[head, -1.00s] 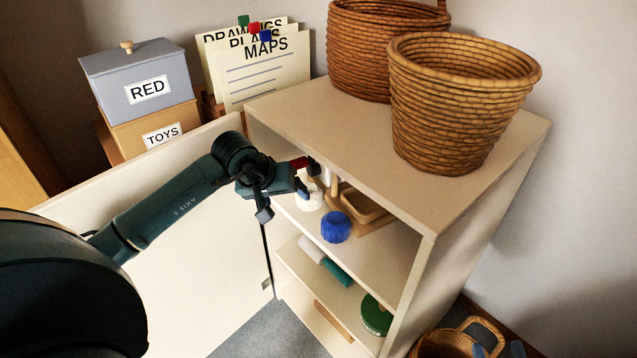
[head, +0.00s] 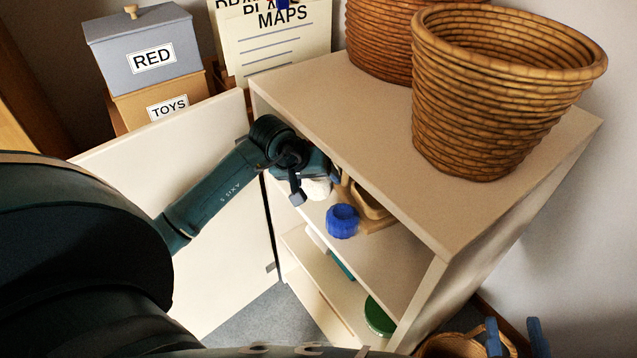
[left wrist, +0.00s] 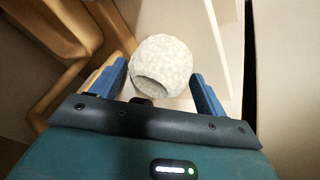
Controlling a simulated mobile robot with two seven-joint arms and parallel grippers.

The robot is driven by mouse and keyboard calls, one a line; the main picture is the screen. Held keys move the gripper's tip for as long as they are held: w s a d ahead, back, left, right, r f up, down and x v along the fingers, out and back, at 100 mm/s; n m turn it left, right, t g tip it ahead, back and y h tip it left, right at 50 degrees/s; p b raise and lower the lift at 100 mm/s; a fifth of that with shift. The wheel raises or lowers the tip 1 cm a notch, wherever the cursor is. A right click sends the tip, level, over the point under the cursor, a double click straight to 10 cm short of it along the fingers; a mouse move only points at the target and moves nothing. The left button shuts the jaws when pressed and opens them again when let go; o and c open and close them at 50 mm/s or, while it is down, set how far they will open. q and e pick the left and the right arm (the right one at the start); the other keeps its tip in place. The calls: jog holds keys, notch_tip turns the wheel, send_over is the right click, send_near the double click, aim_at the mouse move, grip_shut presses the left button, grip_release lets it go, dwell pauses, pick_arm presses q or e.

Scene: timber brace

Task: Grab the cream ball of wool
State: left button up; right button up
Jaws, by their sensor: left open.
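The cream ball of wool (left wrist: 163,62) sits between and just beyond the blue fingers of my left gripper (left wrist: 159,74) in the left wrist view. A dark hollow shows on its near side. The fingers are apart, with a visible gap on each side of the ball. In the head view the ball (head: 319,189) is on the cabinet's upper inner shelf, partly hidden by my left gripper (head: 310,187).
A blue ball (head: 341,222) and a wooden tray (head: 374,214) stand close to the right on the same shelf. The cabinet top (head: 330,108) overhangs the shelf and carries a woven basket (head: 490,100). The open door (head: 215,165) is at left. A green object (head: 379,316) lies below.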

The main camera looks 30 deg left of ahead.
pick_arm(q)
jog(key=c, duration=0.7)
jog(key=shift+a+r, duration=0.1)
